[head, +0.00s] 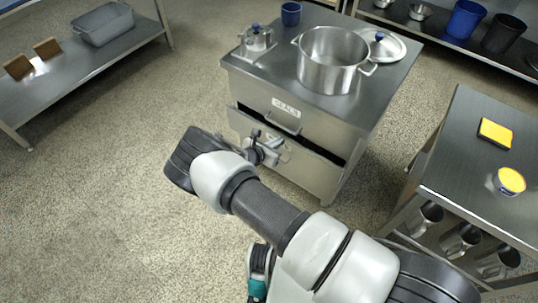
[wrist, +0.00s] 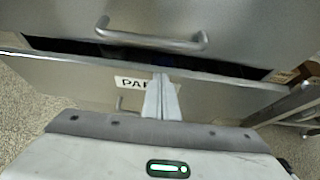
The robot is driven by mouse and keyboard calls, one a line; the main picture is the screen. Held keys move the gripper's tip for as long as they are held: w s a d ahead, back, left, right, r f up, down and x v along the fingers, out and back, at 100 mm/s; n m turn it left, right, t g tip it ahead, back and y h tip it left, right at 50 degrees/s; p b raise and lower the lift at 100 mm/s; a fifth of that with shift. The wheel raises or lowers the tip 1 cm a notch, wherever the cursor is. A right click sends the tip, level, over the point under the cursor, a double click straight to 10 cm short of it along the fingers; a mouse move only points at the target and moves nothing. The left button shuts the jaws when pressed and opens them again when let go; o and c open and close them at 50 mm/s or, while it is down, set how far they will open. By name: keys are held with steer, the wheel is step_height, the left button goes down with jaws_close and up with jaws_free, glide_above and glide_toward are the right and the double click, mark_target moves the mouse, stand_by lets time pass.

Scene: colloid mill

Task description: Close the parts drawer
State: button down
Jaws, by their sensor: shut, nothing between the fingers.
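The parts drawer (head: 312,172) is the lower drawer of the steel cabinet and stands partly open, with a dark gap above its front. In the wrist view, its front (wrist: 215,98) carries a white label (wrist: 132,83) reading "PAR", the rest hidden behind my fingers. Part of its handle (wrist: 120,104) shows left of the fingers. My gripper (head: 272,147) is shut and empty in front of the drawer's left part. Its fingertips (wrist: 161,78) overlap the drawer front near the label; I cannot tell whether they touch.
The drawer above, labelled SEALS (head: 285,107), looks shut; its handle (wrist: 155,40) juts out. A large pot (head: 330,75) stands on the cabinet top (head: 285,85). A steel table (head: 460,160) is close on the right. The speckled floor (head: 100,180) at left is clear.

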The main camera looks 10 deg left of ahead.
mark_target(285, 136)
steer(key=w, duration=0.1)
steer(key=w+d, duration=0.1)
steer(key=w+b, duration=0.1)
steer(key=shift+w+d, duration=0.3)
steer(key=shift+w, duration=0.05)
steer(key=shift+w+r, duration=0.15)
steer(key=shift+w, duration=0.1)
